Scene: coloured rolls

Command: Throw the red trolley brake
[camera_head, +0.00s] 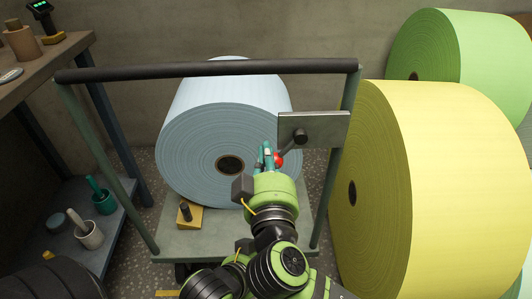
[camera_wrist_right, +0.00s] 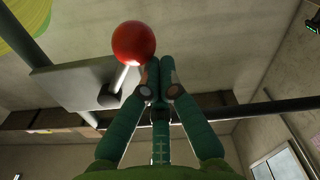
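The red ball knob (camera_head: 278,159) of the brake lever sits at the end of a short pale rod on a grey plate (camera_head: 325,130) at the trolley's right post. My right gripper (camera_head: 267,154) is just left of the knob in the head view and partly covers it. In the right wrist view the red knob (camera_wrist_right: 134,43) is whole, up and left of the fingertips (camera_wrist_right: 160,68). The green fingers are drawn together with nothing between them. Whether they touch the knob is unclear. The trolley (camera_head: 215,245) carries a large blue roll (camera_head: 190,155). My left gripper is out of view.
A dark handle bar (camera_head: 210,69) spans the trolley above the gripper. A yellow roll (camera_head: 440,180) stands close on the right, with a green roll (camera_head: 470,50) behind. A bench (camera_head: 45,60) with a lower shelf is at left. A yellow wedge (camera_head: 189,215) sits by the blue roll.

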